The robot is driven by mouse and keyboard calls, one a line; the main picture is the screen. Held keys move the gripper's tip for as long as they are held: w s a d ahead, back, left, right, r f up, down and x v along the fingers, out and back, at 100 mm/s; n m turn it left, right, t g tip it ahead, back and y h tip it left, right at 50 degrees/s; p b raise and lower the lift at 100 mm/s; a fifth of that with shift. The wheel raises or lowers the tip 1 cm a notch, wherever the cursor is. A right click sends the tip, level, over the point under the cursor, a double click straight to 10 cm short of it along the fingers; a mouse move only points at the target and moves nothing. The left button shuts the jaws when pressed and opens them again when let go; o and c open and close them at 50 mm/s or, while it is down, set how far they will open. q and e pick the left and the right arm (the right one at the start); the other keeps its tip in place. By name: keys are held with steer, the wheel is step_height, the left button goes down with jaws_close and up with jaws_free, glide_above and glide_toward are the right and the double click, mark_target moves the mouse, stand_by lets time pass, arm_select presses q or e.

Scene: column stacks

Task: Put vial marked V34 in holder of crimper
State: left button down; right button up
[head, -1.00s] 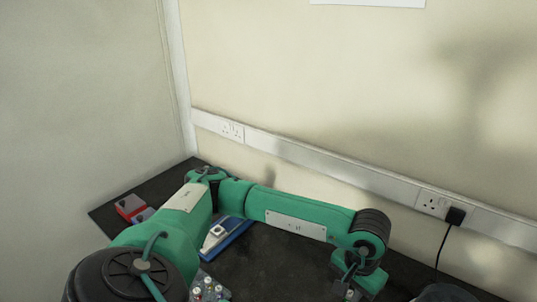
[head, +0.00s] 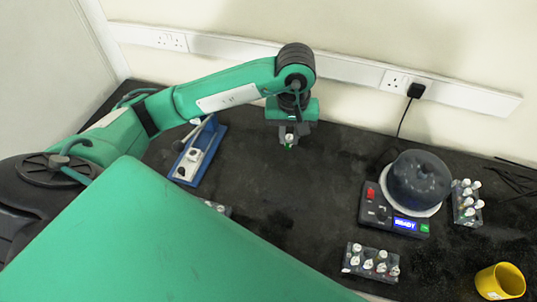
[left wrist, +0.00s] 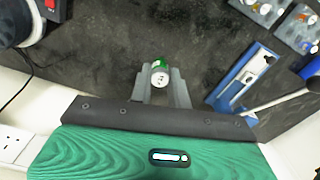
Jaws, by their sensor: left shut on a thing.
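My left gripper (head: 289,138) hangs over the bench with its fingers pointing down, shut on a small vial (head: 289,147). In the left wrist view the vial (left wrist: 160,75) sits between the finger ends, with green and a pale round face showing; its mark is not readable. The crimper (head: 179,172), a blue base with a white block and a lever, stands left of the gripper in the head view, apart from it. In the left wrist view the crimper (left wrist: 233,87) is right of the fingers. The crimper's holder is too small to make out clearly. My right gripper is not in view.
A device with a dark dome and lit display (head: 405,224) stands at the right. Vial racks stand at the front (head: 370,277) and far right (head: 466,214); another is partly hidden by my arm. A yellow cup (head: 500,283) is front right. The bench between gripper and front rack is clear.

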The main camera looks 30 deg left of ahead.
arm_select(q)
step_height(320, 180, down, 15)
steer(key=p, duration=0.4)
steer(key=shift+f, duration=0.2)
step_height(320, 180, down, 4)
steer(key=shift+f+p, duration=0.15)
steer(key=shift+p, duration=0.5)
steer(key=shift+f, duration=0.2)
steer(key=c, duration=1.3)
jaws_free()
steer(key=shift+r, duration=0.15)
